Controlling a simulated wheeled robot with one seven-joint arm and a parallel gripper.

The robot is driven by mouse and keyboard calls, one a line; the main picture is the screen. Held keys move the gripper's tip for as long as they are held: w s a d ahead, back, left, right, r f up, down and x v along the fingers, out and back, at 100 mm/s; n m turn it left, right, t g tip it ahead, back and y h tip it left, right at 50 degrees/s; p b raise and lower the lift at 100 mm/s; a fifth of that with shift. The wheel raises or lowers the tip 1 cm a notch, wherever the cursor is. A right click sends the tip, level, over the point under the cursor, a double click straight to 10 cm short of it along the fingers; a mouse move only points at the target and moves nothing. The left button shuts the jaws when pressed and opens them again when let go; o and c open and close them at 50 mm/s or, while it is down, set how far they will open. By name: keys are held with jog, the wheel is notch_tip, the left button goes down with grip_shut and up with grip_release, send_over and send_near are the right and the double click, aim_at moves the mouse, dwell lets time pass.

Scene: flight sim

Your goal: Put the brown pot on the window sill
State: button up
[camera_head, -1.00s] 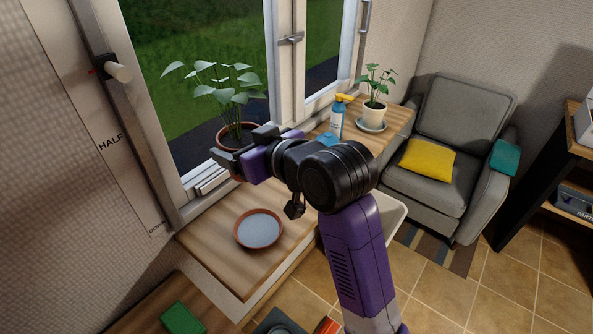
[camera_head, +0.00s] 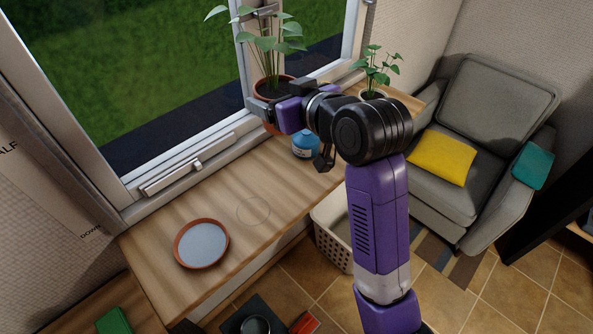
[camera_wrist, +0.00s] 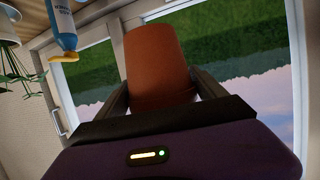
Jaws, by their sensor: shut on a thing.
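The brown pot (camera_head: 272,88) holds a leafy green plant and is raised above the wooden window sill (camera_head: 170,235). My gripper (camera_head: 262,107) is shut on the pot from the right side, and its front parts hide some of the pot. In the wrist view the pot (camera_wrist: 158,65) fills the space between the two fingers, with the window behind it. The pot looks about upright in the head view. A brown saucer with a grey inside (camera_head: 202,245) lies empty on the sill, and a faint ring mark (camera_head: 253,211) shows to its right.
A blue spray bottle (camera_head: 304,145) stands on the sill, partly hidden behind my gripper; it also shows in the wrist view (camera_wrist: 62,25). A second potted plant (camera_head: 375,72) stands farther right. A pale basket (camera_head: 332,235) is below the sill edge. The sill around the saucer is clear.

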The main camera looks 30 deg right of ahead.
notch_tip(320, 180, down, 20)
jog(key=shift+r+p, duration=0.15)
jog(key=shift+p, duration=0.15)
dwell(0.4)
jog(key=o, duration=2)
jog(key=shift+f, duration=0.25)
jog(key=shift+o, duration=0.2)
jog(key=shift+r, duration=0.15)
jog(key=b+v, duration=0.1)
jog(key=v, duration=1.1)
